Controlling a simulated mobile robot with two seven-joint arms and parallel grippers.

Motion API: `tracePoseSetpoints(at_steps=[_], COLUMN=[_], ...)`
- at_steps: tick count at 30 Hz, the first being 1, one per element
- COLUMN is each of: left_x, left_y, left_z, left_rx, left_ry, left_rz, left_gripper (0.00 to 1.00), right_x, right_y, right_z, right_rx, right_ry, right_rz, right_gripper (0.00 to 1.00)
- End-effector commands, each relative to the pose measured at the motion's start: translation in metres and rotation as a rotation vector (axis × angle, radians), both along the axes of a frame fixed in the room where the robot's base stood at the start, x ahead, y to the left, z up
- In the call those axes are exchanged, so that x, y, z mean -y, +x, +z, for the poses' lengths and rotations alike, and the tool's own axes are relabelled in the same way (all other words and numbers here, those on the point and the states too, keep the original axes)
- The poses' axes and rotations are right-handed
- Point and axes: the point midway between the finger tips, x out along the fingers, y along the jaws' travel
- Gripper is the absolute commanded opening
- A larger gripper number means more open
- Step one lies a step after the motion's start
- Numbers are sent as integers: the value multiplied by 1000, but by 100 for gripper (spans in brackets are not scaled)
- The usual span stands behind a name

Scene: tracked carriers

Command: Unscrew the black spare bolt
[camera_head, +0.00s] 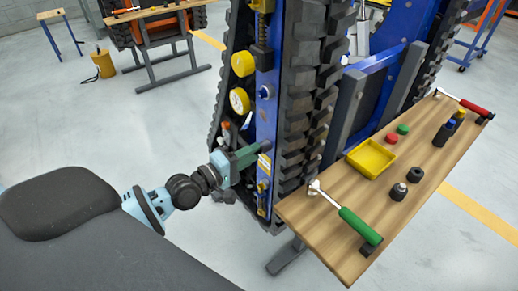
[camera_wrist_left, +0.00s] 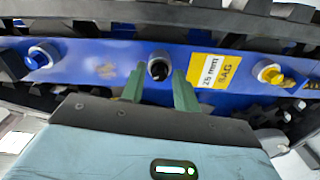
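The black bolt (camera_wrist_left: 158,68) sits in a round pale-rimmed hole in the blue side panel (camera_wrist_left: 105,62) of the tracked carrier. My left gripper (camera_wrist_left: 159,76) points at it, its two green fingers apart, one on each side of the bolt, with a gap showing at both sides. I cannot tell how far the tips reach along the bolt. In the head view my left gripper (camera_head: 256,152) is up against the blue panel (camera_head: 265,115) and hides the bolt. My right gripper is not in view.
On the panel, a blue bolt (camera_wrist_left: 42,56) sits left and a yellow bolt (camera_wrist_left: 270,73) right, past a yellow-white label (camera_wrist_left: 213,72). Black tracks (camera_head: 305,90) flank the panel. A wooden bench (camera_head: 330,245) at right holds a yellow tray (camera_head: 371,159), a green-handled tool (camera_head: 358,224) and several small parts.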

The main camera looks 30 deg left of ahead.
Motion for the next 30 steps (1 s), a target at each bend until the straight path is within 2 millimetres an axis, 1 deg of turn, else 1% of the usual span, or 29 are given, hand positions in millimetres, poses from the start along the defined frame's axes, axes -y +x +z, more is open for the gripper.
tracePoseSetpoints(at_steps=[3,7,10,16,18,20,27,30], left_x=[0,0,0,0,0,0,0,0], left_y=[1,1,0,0,0,1,1,1], left_z=[3,4,2,1,2,3,4,3], left_rx=[94,182,214,225,249,289,469,520], left_ry=[223,428,511,542,602,692,1124,1250], left_rz=[0,1,1,0,0,1,3,2], left_gripper=[31,31,31,31,31,31,31,31], right_x=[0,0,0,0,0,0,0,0], right_y=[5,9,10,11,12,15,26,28], right_z=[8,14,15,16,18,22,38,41], right_rx=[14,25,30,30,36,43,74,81], right_ry=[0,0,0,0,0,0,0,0], right_rz=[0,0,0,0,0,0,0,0], right_gripper=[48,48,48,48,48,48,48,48])
